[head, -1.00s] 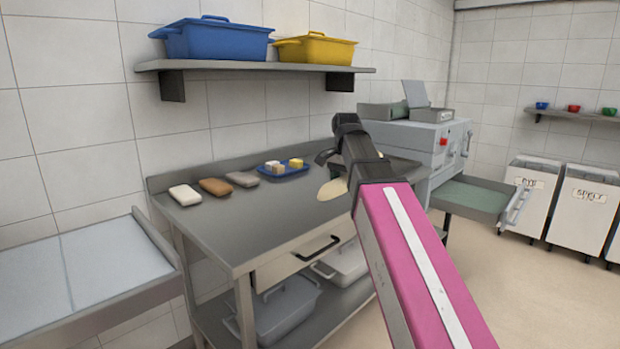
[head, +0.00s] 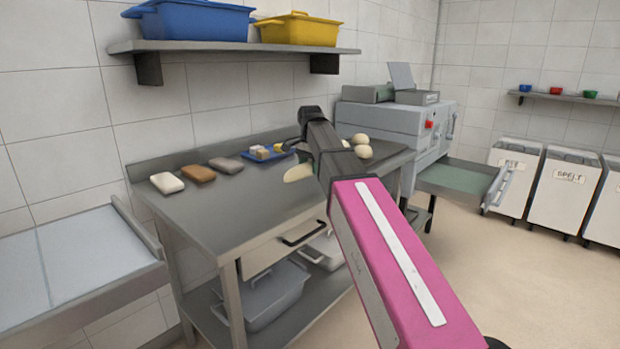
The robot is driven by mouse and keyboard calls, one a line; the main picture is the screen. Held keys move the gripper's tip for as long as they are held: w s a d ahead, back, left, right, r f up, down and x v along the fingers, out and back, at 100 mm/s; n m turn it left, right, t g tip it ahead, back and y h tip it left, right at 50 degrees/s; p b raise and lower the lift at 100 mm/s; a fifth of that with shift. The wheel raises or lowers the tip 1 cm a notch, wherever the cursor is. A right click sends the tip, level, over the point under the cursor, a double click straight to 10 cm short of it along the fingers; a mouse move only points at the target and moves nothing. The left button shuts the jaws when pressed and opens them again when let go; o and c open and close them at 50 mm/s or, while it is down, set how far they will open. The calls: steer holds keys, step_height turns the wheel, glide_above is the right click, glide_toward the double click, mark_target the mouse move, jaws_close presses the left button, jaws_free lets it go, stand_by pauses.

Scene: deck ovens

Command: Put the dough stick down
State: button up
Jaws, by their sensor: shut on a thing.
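The dough stick (head: 298,173) is a pale, rounded piece in the head view, over the front middle of the steel worktable (head: 240,205). My gripper (head: 302,160) is shut on it, mostly hidden behind my dark wrist and arm. Part of the stick is also hidden by my arm. I cannot tell whether the stick touches the tabletop or hangs just above it.
White, brown and grey blocks (head: 198,173) lie at the table's left, beside a blue tray (head: 232,166) with small pieces. Pale dough balls (head: 363,151) sit right of my arm. A shelf (head: 230,48) with tubs hangs above. A grey machine (head: 395,125) stands at right.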

mark_target(310, 184)
steer(key=shift+f, duration=2)
steer(key=shift+f, duration=0.15)
steer(key=o, duration=1)
step_height(310, 184, up, 12)
steer(key=shift+r, duration=0.15)
